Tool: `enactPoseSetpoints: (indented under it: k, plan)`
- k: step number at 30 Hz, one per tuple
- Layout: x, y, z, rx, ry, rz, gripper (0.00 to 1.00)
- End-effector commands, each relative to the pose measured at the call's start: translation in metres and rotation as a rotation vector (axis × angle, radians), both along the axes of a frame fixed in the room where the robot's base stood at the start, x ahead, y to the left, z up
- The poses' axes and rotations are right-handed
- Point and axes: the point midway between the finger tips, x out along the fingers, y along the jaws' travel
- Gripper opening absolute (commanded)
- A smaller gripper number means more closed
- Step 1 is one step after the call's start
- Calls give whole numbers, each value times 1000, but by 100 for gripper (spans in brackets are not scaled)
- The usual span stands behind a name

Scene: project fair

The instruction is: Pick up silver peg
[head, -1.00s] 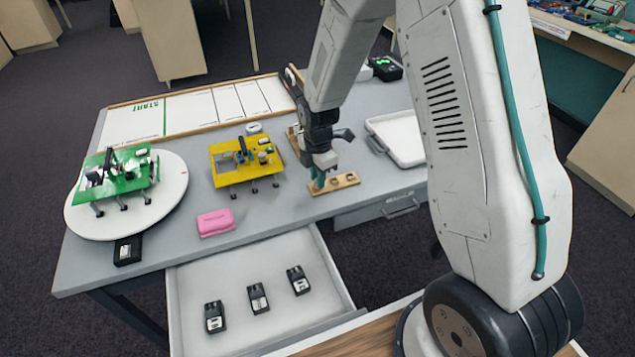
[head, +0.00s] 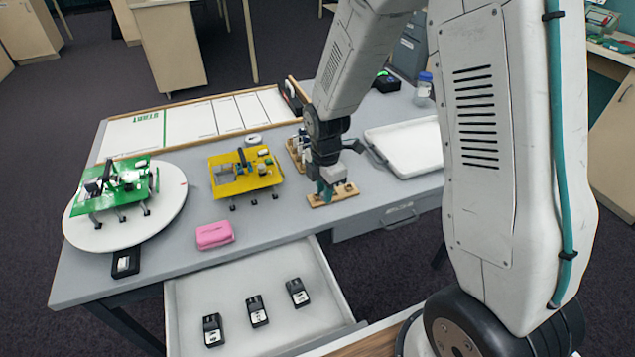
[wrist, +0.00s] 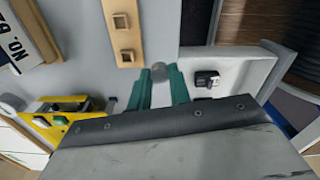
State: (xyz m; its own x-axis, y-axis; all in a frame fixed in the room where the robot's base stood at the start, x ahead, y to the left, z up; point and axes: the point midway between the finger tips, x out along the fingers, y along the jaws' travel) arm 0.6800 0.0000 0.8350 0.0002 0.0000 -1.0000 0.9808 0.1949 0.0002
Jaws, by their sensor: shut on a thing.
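My gripper (head: 325,188) is low over the left end of a wooden peg block (head: 345,190) near the table's front edge. In the wrist view its teal fingers (wrist: 159,84) are closed on the silver peg (wrist: 159,70), whose rounded grey end shows between the tips. The block (wrist: 124,48) appears just beyond the fingers there, with square openings in it. The peg is too small and covered to make out in the head view. I cannot tell whether its lower end is clear of the block.
A yellow board on legs (head: 228,180) and a pink case (head: 214,236) lie left of my gripper. A green board (head: 130,184) stands on a white turntable (head: 90,232). A white tray (head: 405,145) is to the right. The open drawer (head: 200,290) holds black devices.

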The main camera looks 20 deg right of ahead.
Motion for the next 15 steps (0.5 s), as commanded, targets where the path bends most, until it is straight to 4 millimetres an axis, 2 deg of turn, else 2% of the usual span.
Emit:
enactPoseSetpoints:
  k: [1, 6, 10, 15]
  plan:
    - [-14, 0, 2, 0, 0, 1, 0]
    - [-54, 0, 5, 0, 1, 1, 0]
    - [-78, 0, 7, 0, 1, 1, 0]
    - [-98, 0, 9, 0, -1, 1, 0]
